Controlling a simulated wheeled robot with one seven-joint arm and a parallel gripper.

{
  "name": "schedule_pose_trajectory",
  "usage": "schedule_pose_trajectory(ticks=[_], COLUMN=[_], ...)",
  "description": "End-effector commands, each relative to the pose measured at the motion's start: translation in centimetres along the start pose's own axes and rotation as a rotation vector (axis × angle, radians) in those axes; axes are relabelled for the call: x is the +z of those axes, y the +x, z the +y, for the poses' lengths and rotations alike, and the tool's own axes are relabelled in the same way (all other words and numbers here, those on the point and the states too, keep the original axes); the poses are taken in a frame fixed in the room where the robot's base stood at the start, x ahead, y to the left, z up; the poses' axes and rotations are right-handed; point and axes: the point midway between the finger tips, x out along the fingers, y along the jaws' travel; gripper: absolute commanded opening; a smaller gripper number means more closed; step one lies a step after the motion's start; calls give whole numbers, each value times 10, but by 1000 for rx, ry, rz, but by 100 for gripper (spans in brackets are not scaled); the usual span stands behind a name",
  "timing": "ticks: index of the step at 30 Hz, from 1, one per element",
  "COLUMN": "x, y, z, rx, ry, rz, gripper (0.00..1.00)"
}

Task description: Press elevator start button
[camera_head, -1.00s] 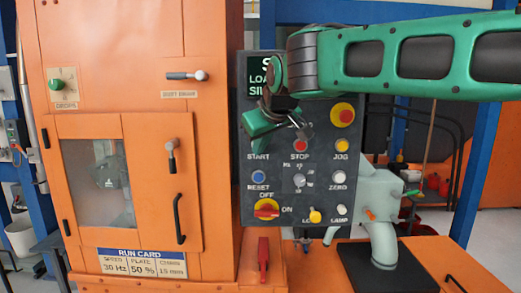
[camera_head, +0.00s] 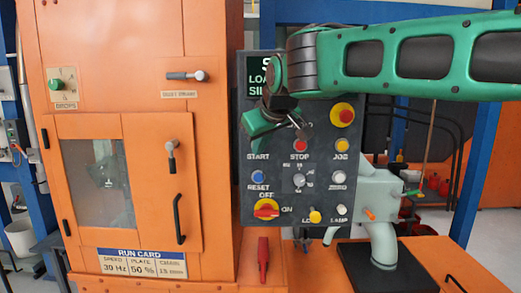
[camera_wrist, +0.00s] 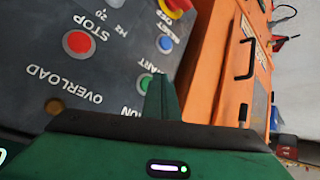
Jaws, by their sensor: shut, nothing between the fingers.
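The dark control panel (camera_head: 325,185) stands on the right of the orange cabinet. Its START label shows in the head view, but the button above it is hidden behind my gripper (camera_head: 255,125). In the wrist view the green start button (camera_wrist: 144,84) shows beside my shut, empty gripper (camera_wrist: 160,82), partly covered by its tip. I cannot tell whether the tip touches the button. The red STOP button (camera_head: 300,145) is to the right of the gripper; it also shows in the wrist view (camera_wrist: 78,43).
The panel also carries a red-on-yellow emergency knob (camera_head: 342,115), a yellow JOG button (camera_head: 340,145), a blue RESET button (camera_head: 258,177) and a red-and-yellow OFF/ON switch (camera_head: 266,209). The orange cabinet (camera_head: 90,30) borders the panel on the left, with a black door handle (camera_head: 180,219).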

Motion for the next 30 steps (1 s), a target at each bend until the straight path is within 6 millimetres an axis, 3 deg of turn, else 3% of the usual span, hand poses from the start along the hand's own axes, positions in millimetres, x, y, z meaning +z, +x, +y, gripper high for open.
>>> schedule_pose_trajectory(ticks=[30], x=[-6], y=[7], z=[5], rx=[0], ry=[0], rz=[0], gripper=[0])
